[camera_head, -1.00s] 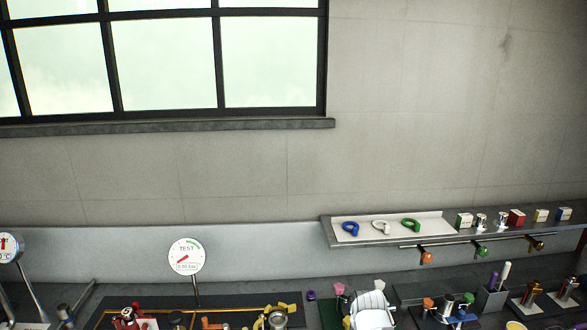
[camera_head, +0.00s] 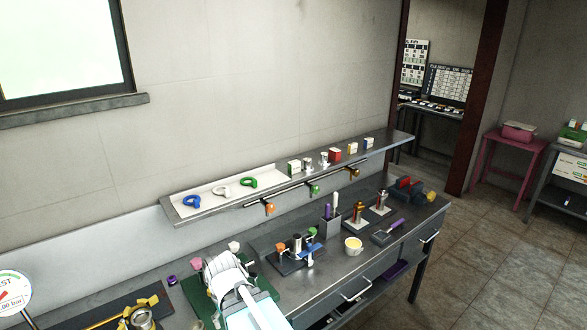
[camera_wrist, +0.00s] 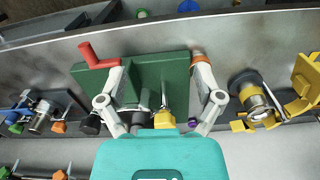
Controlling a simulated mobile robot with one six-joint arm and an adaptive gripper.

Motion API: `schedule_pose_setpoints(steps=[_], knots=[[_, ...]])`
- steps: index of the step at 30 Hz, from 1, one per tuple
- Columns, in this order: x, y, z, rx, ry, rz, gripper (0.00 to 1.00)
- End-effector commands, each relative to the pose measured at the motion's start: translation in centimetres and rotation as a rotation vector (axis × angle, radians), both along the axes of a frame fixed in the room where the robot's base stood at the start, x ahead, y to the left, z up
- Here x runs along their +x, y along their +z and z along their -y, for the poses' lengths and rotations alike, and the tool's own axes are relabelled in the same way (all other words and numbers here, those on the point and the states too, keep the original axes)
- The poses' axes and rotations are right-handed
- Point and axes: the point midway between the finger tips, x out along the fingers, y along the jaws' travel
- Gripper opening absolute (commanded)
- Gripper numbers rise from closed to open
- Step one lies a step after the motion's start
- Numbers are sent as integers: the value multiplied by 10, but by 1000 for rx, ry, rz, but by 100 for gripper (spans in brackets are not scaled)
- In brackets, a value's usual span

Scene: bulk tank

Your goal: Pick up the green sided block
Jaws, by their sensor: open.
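The green sided block (camera_head: 294,167) is a small white block with a green face. It stands upright on the wall shelf (camera_head: 178,212), just right of the white tray with rings. In the wrist view, my gripper (camera_wrist: 162,72) is open with its two fingers spread over a dark green board (camera_wrist: 145,68) on the workbench. No block is between the fingers. My arm shows at the bottom of the head view, below and left of the green sided block and well apart from it. The block does not show in the wrist view.
Coloured knobs hang below on a rail. Floor is open at right.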

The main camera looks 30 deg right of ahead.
Motion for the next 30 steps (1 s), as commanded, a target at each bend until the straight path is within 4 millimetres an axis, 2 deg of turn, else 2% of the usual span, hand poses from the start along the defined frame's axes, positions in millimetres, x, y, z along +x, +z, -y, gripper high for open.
schedule_pose_setpoints(steps=[11, 12, 16, 17, 30], knots=[[0, 0, 0, 0, 0, 0, 85], [0, 0, 0, 0, 0, 0, 83], [0, 0, 0, 0, 0, 0, 59], [0, 0, 0, 0, 0, 0, 57], [0, 0, 0, 0, 0, 0, 57]])
